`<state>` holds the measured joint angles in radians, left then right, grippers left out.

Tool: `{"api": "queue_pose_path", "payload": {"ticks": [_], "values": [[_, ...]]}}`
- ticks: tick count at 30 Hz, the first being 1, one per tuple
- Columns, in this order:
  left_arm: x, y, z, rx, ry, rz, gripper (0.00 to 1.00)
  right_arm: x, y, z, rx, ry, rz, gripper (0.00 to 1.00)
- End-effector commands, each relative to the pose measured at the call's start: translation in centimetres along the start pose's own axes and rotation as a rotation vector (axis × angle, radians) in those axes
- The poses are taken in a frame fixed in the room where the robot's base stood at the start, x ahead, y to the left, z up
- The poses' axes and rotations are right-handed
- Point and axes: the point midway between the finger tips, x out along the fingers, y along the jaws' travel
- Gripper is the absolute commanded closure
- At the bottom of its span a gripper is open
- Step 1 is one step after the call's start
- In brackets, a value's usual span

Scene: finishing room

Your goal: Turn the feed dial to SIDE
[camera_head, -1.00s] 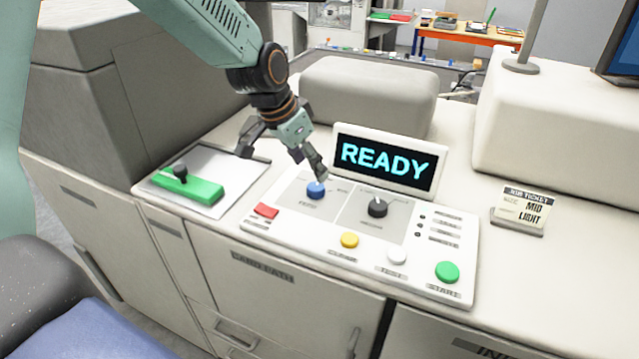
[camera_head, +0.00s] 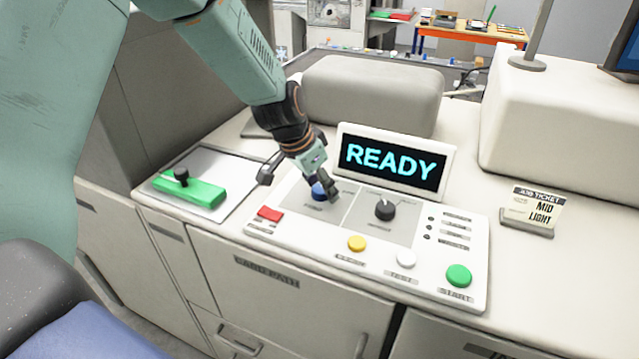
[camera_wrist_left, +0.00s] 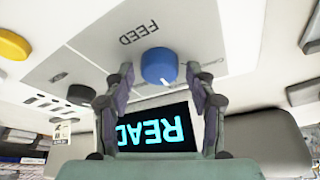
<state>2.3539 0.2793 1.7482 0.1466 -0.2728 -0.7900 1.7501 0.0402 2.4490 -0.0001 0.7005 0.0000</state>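The feed dial is a round blue knob (camera_head: 318,190) at the upper left of the white control panel (camera_head: 335,247). In the left wrist view the blue knob (camera_wrist_left: 158,66) shows beside the printed word FEED, upside down. A small pale mark is on its edge; its position labels are too small to read. My left gripper (camera_head: 301,183) is open over the dial. In the wrist view its two fingertips (camera_wrist_left: 160,76) are spread to either side of the knob, with a gap showing on the left side. In the head view a finger partly hides the knob. My right gripper is not in view.
A black dial (camera_head: 385,209) sits right of the feed dial. Red (camera_head: 270,213), yellow (camera_head: 357,243), white (camera_head: 406,258) and green (camera_head: 459,275) buttons line the panel. A READY screen (camera_head: 393,163) stands behind. A job ticket (camera_head: 533,208) reads MID, LIGHT. A green block (camera_head: 190,191) lies left.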

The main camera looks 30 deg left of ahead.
Motion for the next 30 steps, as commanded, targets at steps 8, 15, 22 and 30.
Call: {"api": "queue_pose_path", "payload": {"ticks": [8,15,22,30], "values": [[0.01,-0.26,-0.04,-0.001,-0.001,0.001,0.71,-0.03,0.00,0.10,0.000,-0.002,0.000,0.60],[0.04,-0.29,0.10,0.000,-0.001,0.000,0.91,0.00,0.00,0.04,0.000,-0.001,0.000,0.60],[0.01,-0.25,0.10,0.000,-0.002,0.001,0.93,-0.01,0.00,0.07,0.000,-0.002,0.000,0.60],[0.11,-0.31,0.11,0.027,0.000,0.013,0.93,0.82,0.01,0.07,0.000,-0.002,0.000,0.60]]}}
